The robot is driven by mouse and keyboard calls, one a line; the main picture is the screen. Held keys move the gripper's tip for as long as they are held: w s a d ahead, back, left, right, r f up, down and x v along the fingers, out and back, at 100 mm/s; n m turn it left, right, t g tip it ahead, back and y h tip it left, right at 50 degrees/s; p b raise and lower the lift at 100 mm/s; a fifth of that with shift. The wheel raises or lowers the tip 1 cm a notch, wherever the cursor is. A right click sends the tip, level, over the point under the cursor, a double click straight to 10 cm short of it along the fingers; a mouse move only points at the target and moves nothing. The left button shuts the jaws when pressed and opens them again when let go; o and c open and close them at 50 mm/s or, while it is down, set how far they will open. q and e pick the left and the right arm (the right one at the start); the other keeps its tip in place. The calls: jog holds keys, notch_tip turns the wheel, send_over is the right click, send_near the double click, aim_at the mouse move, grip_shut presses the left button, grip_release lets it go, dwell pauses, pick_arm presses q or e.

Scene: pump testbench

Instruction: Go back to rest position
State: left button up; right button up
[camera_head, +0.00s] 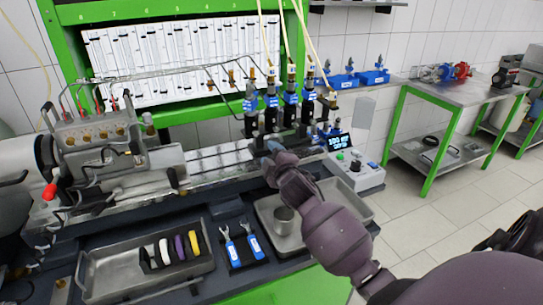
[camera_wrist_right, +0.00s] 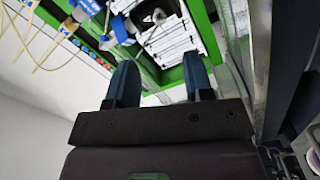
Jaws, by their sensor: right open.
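My right arm reaches in from the lower right of the head view, and its gripper (camera_head: 268,150) is by the rail of the testbench, below the row of injectors (camera_head: 290,90). In the right wrist view the two blue fingers of the right gripper (camera_wrist_right: 160,85) stand apart with nothing between them. My left gripper does not show in either view.
The pump (camera_head: 95,140) sits at the left of the bench. A metal tray (camera_head: 95,285) and wrenches (camera_head: 245,247) lie in front. A second tray with a cup (camera_head: 284,220) lies under my right arm. A control box (camera_head: 358,178) stands close right of the gripper.

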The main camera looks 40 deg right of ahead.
jog(key=shift+s, duration=0.1)
dwell(0.5)
jog(key=s+a+f+m+g, duration=0.2)
jog(key=s+f, duration=0.1)
jog(key=s, duration=0.2)
jog(key=s+a+f+m+g, duration=0.1)
jog(key=s+f+m+g, duration=0.1)
jog(key=s+f, duration=0.2)
jog(key=s+a+f+m+g, duration=0.2)
jog(key=s+f+g, duration=0.1)
jog(key=s, duration=0.4)
jog(key=shift+s+a+f+y, duration=0.25)
jog(key=shift+a+f+y, duration=0.1)
jog(key=shift+f, duration=0.25)
jog(key=s+a+f+m+g+y, duration=0.15)
jog(key=s+a+g, duration=0.25)
jog(key=s, duration=0.5)
jog(key=s+a+f+m+g+y, duration=0.1)
jog(key=s+a+m+g, duration=0.25)
jog(key=s, duration=0.65)
jog(key=w+f+n+t+y, duration=0.1)
jog(key=w+f+t, duration=0.7)
jog(key=f, duration=0.2)
jog(key=shift+a+t, duration=0.15)
jog(key=shift+t, duration=0.2)
jog(key=shift+s, duration=0.1)
jog(key=shift+c, duration=0.4)
